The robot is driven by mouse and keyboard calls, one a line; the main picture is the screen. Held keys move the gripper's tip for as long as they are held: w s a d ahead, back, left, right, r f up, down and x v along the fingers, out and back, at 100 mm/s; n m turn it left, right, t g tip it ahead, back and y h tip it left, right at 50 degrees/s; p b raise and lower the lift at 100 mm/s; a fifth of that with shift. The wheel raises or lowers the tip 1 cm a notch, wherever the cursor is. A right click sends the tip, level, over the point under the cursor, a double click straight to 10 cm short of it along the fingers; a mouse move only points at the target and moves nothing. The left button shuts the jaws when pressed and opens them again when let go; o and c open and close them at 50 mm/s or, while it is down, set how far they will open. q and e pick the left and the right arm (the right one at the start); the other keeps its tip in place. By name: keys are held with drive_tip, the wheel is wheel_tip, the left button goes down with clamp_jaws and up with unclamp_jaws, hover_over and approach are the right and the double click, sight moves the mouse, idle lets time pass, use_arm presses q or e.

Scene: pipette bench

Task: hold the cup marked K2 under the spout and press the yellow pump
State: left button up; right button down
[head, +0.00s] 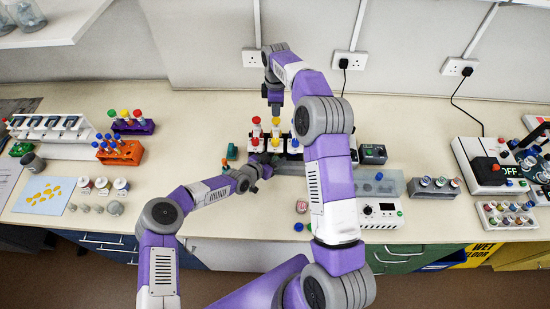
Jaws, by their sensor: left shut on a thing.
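A row of small pump bottles stands at the back middle of the bench, with a red-topped pump (256,120) on the left. The pump beside it, with a yellowish top (276,121), is directly under my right gripper (274,108). That gripper points down, a little above the top; whether its fingers are open is too small to tell. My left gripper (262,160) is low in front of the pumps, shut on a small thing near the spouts. That thing is mostly hidden by the gripper, and no K2 mark is readable. The spouts are too small to make out clearly.
An orange rack (119,153) and a purple rack (134,127) stand to the left. Several small lidded pots (102,184) sit near a blue sheet (43,195). A white device (381,213) stands right of my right arm.

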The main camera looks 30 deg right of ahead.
drive_tip(key=shift+r, duration=1.55)
use_arm(q)
drive_tip(key=shift+s, duration=0.1)
